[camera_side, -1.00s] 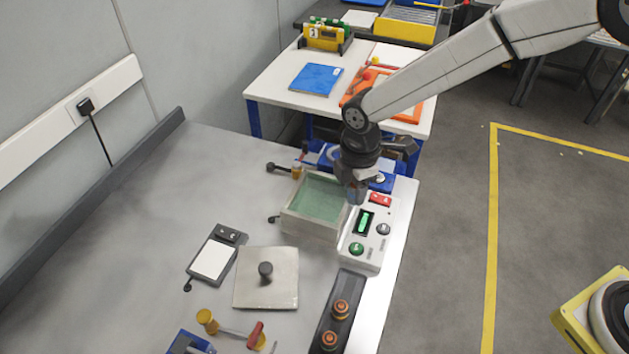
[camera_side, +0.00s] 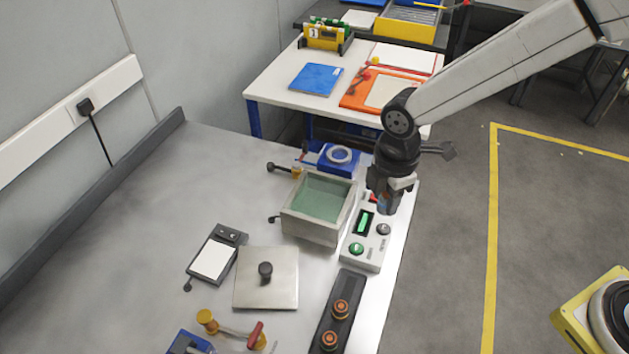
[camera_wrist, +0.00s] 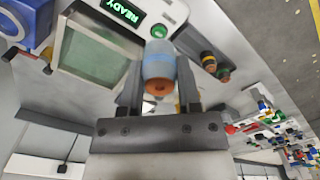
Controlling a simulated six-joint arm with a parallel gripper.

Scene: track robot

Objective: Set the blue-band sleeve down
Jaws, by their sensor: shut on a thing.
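The blue-band sleeve (camera_wrist: 158,66) is a grey cylinder with a blue band and a brownish-orange end, held between the two fingers of my gripper (camera_wrist: 158,92) in the wrist view. In the side view my gripper (camera_side: 382,203) is above the far end of the white control box, pointing down. The sleeve is small and hard to make out there. I cannot see anything touching its lower end.
An open box with green inside (camera_side: 319,199) stands left of the control box (camera_side: 366,242), whose display reads READY. A blue block with a ring (camera_side: 340,157) is behind. A dark rack (camera_side: 337,318) holds two orange-topped pieces.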

